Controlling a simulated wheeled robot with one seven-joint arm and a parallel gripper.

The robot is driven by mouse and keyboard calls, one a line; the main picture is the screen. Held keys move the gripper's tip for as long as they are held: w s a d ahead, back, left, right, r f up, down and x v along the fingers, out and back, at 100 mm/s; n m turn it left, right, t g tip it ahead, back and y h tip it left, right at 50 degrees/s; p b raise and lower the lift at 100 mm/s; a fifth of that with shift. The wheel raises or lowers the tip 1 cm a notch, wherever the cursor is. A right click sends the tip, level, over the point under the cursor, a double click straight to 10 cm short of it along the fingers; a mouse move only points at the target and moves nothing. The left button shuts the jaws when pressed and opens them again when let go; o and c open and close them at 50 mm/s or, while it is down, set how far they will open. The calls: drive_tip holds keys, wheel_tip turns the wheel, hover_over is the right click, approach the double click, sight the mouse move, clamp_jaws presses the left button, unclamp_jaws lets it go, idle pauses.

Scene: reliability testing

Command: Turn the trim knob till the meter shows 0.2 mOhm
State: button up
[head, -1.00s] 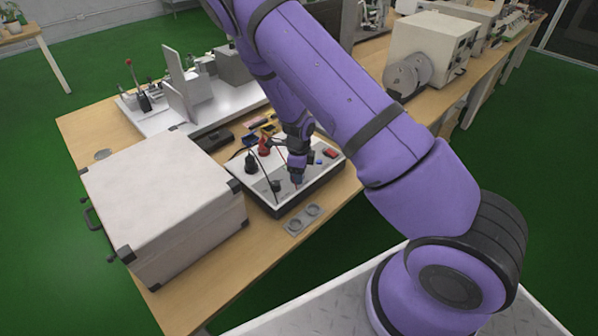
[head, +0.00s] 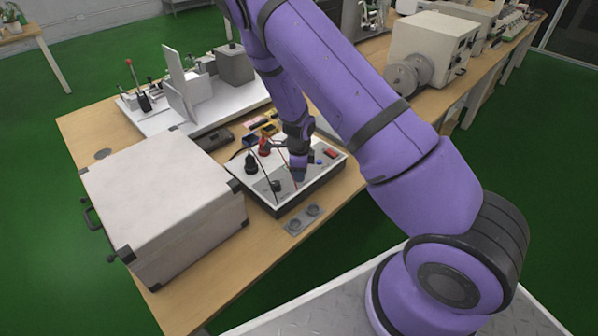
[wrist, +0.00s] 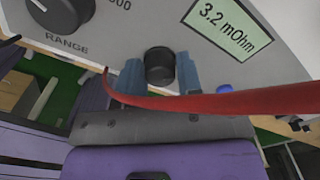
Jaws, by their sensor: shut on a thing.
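The trim knob (wrist: 160,66) is a small black knob on the meter's grey panel. My gripper (wrist: 158,72) has its two blue fingers on either side of it, shut on it. The display (wrist: 228,27) reads 3.2 mOhm, tilted in the wrist view. The large black RANGE knob (wrist: 62,10) is at upper left. In the head view, my gripper (head: 299,172) reaches down onto the meter box (head: 325,165), and the trim knob is hidden there. A red cable (wrist: 215,103) crosses the wrist view in front of my fingers.
A large white case (head: 160,195) stands left of the meter on the wooden bench (head: 195,290). A grey plate with two round sockets (head: 303,219) lies before the meter. A white fixture (head: 190,110) stands behind. Black and red cable plugs (head: 252,163) rise from the panel.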

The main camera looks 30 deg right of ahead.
drive_tip(key=n, duration=1)
drive_tip(key=shift+n, duration=2.1)
drive_tip(key=o, duration=0.9)
drive_tip(key=shift+r, duration=0.15)
wheel_tip(320, 180, up, 10)
drive_tip(key=shift+r, duration=0.25)
